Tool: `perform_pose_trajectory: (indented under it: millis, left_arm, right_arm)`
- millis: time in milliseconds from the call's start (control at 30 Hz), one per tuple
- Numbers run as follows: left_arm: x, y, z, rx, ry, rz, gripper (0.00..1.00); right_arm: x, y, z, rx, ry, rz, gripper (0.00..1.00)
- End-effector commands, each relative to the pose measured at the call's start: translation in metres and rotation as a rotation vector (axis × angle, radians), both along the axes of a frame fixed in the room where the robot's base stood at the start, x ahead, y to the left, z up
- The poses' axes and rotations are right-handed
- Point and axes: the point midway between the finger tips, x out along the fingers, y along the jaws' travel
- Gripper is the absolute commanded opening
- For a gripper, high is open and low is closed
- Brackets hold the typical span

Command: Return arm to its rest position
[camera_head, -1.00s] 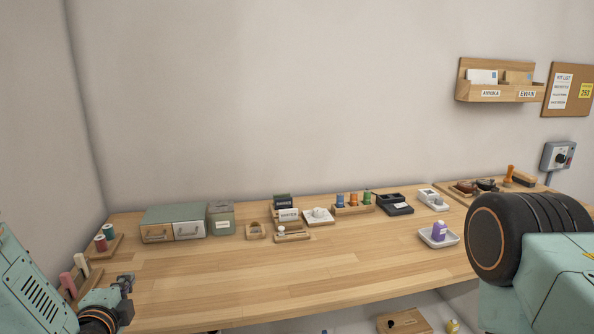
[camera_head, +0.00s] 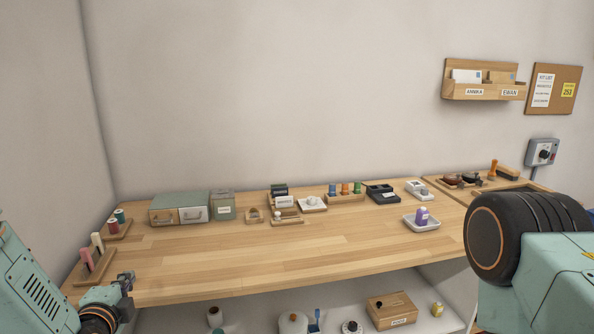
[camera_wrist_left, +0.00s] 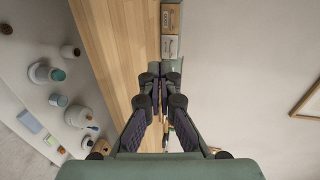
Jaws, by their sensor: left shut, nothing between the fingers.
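My left gripper (camera_head: 125,283) is at the lower left of the head view, by the front left edge of the wooden table (camera_head: 300,260). In the left wrist view the left gripper (camera_wrist_left: 161,80) has its fingers together, with nothing seen between them. Table boards and drawer fronts show beyond the fingers there. My right arm shows at the right of the head view as a teal link with a black joint. The right gripper is out of view.
A green drawer box (camera_head: 180,208) and small desk items stand along the table's back. A white tray (camera_head: 421,223) holds a purple bottle. A lower shelf (camera_head: 260,318) holds jars and a wooden box (camera_head: 391,311). A letter rack (camera_head: 484,89) hangs on the wall. The table's middle is clear.

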Motion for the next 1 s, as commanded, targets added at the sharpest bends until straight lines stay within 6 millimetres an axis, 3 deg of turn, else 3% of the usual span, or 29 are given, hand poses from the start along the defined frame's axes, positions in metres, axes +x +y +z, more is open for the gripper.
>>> perform_pose_trajectory:
  millis: [267, 567, 767, 867, 1000]
  left_arm:
    - [0.001, -0.002, -0.009, -0.217, -0.002, 0.045, 0.0]
    - [-0.023, -0.018, -0.044, -0.616, 0.082, 0.157, 0.0]
    - [-0.075, -0.051, -0.107, -0.979, 0.252, 0.342, 0.0]
    - [-0.114, -0.069, -0.144, -1.133, 0.357, 0.48, 0.0]
    - [-0.186, -0.094, -0.198, -1.289, 0.515, 0.73, 0.0]
  right_arm:
    - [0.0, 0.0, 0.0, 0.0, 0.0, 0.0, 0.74]
    - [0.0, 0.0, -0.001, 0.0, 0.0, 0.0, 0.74]
    - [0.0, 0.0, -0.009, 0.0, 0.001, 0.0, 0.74]
    - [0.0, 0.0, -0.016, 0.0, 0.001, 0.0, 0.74]
    - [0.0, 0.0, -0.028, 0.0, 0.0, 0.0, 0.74]
